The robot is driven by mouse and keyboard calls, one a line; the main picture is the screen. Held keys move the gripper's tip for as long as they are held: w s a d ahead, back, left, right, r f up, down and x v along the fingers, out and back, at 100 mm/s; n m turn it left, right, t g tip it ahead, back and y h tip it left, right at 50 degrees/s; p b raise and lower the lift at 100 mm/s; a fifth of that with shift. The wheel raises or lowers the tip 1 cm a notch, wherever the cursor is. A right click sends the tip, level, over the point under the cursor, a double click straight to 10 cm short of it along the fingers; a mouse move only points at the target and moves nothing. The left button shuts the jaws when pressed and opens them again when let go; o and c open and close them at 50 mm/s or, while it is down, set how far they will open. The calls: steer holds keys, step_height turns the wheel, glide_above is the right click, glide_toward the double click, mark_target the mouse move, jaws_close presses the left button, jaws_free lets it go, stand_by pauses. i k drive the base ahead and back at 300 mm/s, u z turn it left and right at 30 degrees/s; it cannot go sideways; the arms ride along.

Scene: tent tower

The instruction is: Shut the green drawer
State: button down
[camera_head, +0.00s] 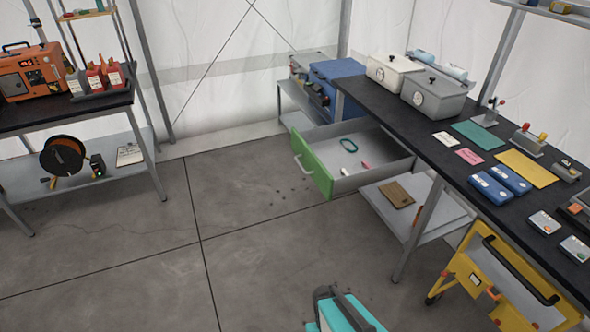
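The green drawer (312,160) is pulled well out from under the black-topped table, toward the left. Its green front carries a pale handle (302,165) on the outer side. The grey open tray shows a teal loop (349,145), a small pink item (366,164) and a small white item (344,171) inside. No fingertips of my gripper show in this view, so its opening cannot be seen.
The table (430,135) holds cases, cards and small devices. A lower shelf (415,210) sits beneath the drawer. A yellow cart (490,275) stands at the right. The floor left of the drawer is clear.

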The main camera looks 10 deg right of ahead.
mark_target(320, 150)
steer(key=k, duration=0.35)
steer(key=z, duration=0.15)
steer(key=i, duration=0.95)
steer(key=u, duration=4.35)
steer(key=i, duration=0.1)
steer(key=z, duration=2.85)
